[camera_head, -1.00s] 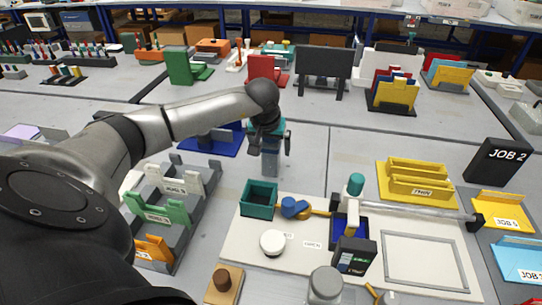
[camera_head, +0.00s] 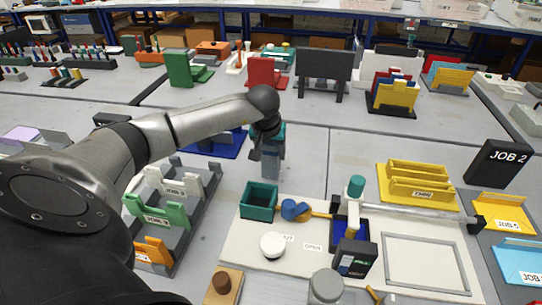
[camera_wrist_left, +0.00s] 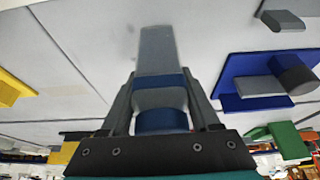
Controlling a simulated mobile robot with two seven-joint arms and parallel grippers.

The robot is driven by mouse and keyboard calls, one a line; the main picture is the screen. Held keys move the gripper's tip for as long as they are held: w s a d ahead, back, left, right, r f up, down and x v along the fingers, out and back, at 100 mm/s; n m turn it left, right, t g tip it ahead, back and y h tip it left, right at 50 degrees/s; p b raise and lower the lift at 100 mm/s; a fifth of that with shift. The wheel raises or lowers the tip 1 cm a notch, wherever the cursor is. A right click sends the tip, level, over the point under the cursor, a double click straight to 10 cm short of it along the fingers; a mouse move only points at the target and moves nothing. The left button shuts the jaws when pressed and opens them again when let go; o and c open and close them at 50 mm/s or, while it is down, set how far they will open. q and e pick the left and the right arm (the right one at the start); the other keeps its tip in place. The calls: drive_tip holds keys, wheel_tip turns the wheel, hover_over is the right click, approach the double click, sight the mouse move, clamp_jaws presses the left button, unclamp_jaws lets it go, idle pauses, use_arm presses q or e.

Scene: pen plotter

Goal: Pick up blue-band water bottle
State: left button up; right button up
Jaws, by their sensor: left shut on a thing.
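The water bottle (camera_head: 271,167) is a grey-blue upright block-like shape in the head view, beyond the teal bin. In the left wrist view the bottle (camera_wrist_left: 157,55) shows a pale grey body, a blue band and a blue top. My left gripper (camera_head: 268,148) is at its upper part; in the wrist view its two dark fingers (camera_wrist_left: 163,100) press on either side around the blue band. The gripper is shut on the bottle. I cannot tell whether the bottle's base touches the table. My right gripper is not in view.
A blue stand (camera_head: 228,148) is just left of the bottle. A teal bin (camera_head: 259,213) and the white plotter board (camera_head: 243,237) are in front. Grey racks with green and white holders (camera_head: 157,213) stand at left. The table right of the bottle is clear.

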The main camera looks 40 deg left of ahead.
use_arm(q)
clamp_jaws()
drive_tip(key=shift+r, duration=0.1)
